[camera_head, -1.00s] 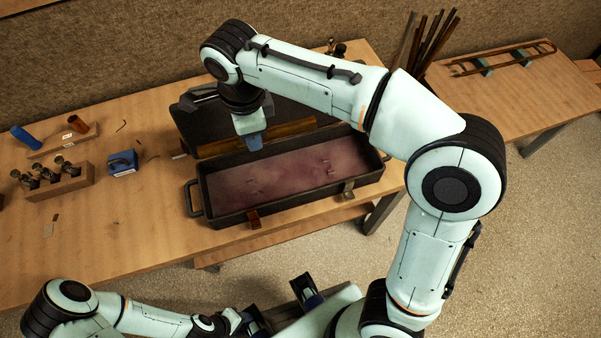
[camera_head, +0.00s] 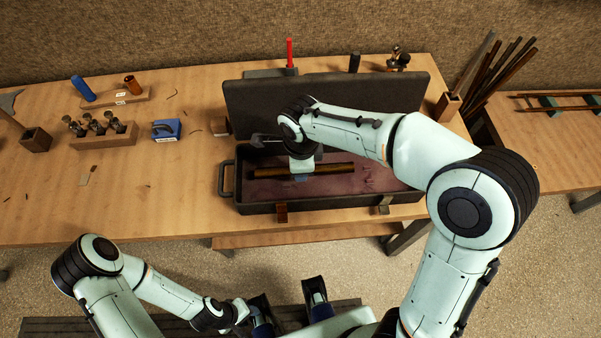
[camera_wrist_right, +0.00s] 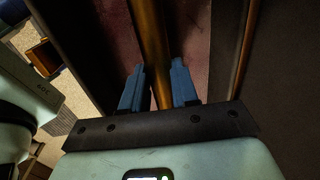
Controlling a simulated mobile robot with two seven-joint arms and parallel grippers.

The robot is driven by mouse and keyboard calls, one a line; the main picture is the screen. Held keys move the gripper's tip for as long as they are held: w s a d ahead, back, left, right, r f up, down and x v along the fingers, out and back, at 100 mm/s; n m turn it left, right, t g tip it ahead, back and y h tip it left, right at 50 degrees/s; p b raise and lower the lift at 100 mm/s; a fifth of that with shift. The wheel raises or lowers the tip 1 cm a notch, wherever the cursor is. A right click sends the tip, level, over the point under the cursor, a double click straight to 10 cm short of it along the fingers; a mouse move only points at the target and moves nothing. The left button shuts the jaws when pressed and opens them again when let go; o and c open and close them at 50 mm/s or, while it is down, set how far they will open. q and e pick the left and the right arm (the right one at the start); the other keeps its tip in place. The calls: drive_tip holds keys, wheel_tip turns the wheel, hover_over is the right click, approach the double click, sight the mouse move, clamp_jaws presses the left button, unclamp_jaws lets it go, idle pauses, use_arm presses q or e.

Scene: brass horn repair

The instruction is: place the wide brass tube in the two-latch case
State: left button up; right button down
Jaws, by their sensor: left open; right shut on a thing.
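The two-latch case (camera_head: 330,206) stands open on the bench, its dark lid (camera_head: 250,105) raised behind it and its floor lined in dull red. The wide brass tube (camera_head: 335,169) lies lengthwise within the case outline, over the lining. I cannot tell whether it touches the floor. My right gripper (camera_head: 303,174) reaches down from above and is shut on the tube left of its middle. In the right wrist view the tube (camera_wrist_right: 152,40) passes between the two blue fingers (camera_wrist_right: 157,88). My left gripper (camera_head: 289,305) is open and empty, in front of the bench.
A blue box (camera_head: 166,130) and a wooden block with several valves (camera_head: 104,135) stand left of the case. A red rod (camera_head: 290,53) stands behind the lid. Several dark tubes (camera_head: 495,75) lean at the right. Bare bench lies at the front left (camera_head: 150,200).

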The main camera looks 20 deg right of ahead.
drive_tip(key=shift+f, duration=1.65)
drive_tip(key=shift+f+b, duration=0.1)
drive_tip(key=shift+b, duration=0.2)
drive_tip(key=c, duration=0.8)
unclamp_jaws()
drive_tip(key=shift+c, duration=0.2)
drive_tip(key=shift+r, duration=0.25)
wheel_tip(320, 180, up, 12)
drive_tip(key=s+p, duration=0.1)
drive_tip(key=p, duration=0.1)
drive_tip(key=shift+f, duration=0.15)
drive_tip(key=shift+s+a, duration=0.1)
drive_tip(key=shift+a, duration=0.05)
